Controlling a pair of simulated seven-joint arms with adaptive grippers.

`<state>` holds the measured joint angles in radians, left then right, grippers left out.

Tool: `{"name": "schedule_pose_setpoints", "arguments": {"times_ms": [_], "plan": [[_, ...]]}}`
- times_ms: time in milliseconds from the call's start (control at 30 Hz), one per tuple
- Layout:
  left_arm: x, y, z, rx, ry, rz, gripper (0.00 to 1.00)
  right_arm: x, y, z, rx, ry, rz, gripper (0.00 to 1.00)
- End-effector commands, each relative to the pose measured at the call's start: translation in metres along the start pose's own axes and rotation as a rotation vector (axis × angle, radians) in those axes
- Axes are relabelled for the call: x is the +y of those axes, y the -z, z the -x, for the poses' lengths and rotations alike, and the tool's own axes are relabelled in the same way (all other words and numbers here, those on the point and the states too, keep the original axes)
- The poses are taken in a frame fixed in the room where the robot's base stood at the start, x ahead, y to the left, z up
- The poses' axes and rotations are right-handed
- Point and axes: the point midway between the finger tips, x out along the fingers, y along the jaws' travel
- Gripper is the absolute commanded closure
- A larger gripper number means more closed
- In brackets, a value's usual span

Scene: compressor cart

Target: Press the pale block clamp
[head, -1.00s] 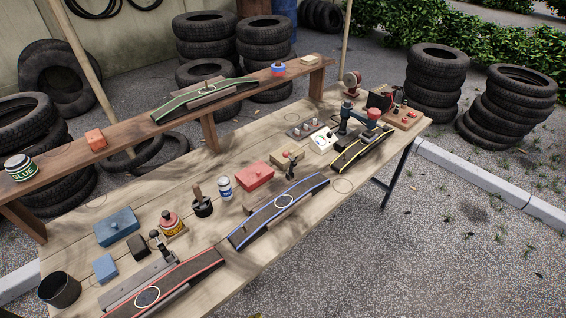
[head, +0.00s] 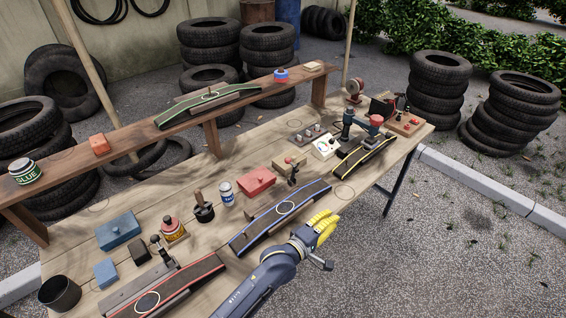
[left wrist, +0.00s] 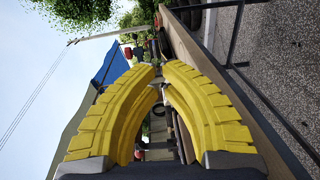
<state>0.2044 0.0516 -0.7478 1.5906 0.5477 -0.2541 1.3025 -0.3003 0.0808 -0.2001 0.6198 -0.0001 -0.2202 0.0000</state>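The pale block clamp (head: 282,166) is a pale wooden block with a dark clamp lever, standing on the table behind the blue-edged curved board (head: 264,223). My left gripper (head: 324,224) has yellow ribbed fingers. It hangs near the table's front edge, to the right of that board and apart from the clamp. In the left wrist view its fingers (left wrist: 161,70) arch inward and their tips come nearly together, with nothing seen held. I cannot make out the clamp in that view. My right gripper is not in view.
A red-edged curved board (head: 172,290) lies front left and a yellow-edged one (head: 362,158) back right. A red box (head: 257,181), a white-blue bottle (head: 226,193) and a black pot (head: 204,212) stand left of the clamp. A rear shelf (head: 130,153) runs behind.

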Motion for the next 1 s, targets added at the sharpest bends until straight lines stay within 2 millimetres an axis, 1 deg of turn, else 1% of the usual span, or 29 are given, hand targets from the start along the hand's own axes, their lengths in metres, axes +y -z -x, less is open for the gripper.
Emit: {"name": "schedule_pose_setpoints", "arguments": {"times_ms": [33, 100, 267, 367, 400, 467, 500, 600, 700, 767, 833, 1000], "plan": [[0.016, 0.015, -0.003, 0.011, -0.027, 0.005, 1.00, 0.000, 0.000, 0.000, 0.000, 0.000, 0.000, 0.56], [0.030, 0.038, -0.004, 0.039, -0.041, 0.034, 1.00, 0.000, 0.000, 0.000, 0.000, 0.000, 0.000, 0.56], [0.046, 0.084, 0.001, 0.104, -0.038, 0.100, 1.00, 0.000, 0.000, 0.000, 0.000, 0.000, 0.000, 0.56], [0.056, 0.118, 0.008, 0.152, -0.036, 0.150, 1.00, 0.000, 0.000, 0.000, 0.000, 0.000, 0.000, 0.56], [0.060, 0.133, 0.012, 0.172, -0.036, 0.172, 1.00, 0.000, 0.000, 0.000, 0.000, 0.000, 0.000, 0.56], [0.067, 0.156, 0.019, 0.204, -0.037, 0.209, 1.00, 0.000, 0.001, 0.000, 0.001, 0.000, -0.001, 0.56], [0.071, 0.172, 0.024, 0.227, -0.038, 0.234, 1.00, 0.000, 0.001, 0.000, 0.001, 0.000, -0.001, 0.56], [0.080, 0.207, 0.040, 0.278, -0.041, 0.295, 1.00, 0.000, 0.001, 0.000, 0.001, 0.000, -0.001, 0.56], [0.085, 0.236, 0.054, 0.320, -0.043, 0.346, 1.00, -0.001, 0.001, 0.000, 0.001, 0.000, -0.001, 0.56], [0.086, 0.248, 0.063, 0.339, -0.042, 0.374, 1.00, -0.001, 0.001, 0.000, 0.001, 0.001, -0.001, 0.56], [0.080, 0.258, 0.071, 0.359, -0.030, 0.400, 1.00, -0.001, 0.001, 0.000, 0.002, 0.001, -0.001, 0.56], [0.059, 0.267, 0.085, 0.386, 0.016, 0.439, 1.00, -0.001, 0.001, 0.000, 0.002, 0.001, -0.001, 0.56]]}}
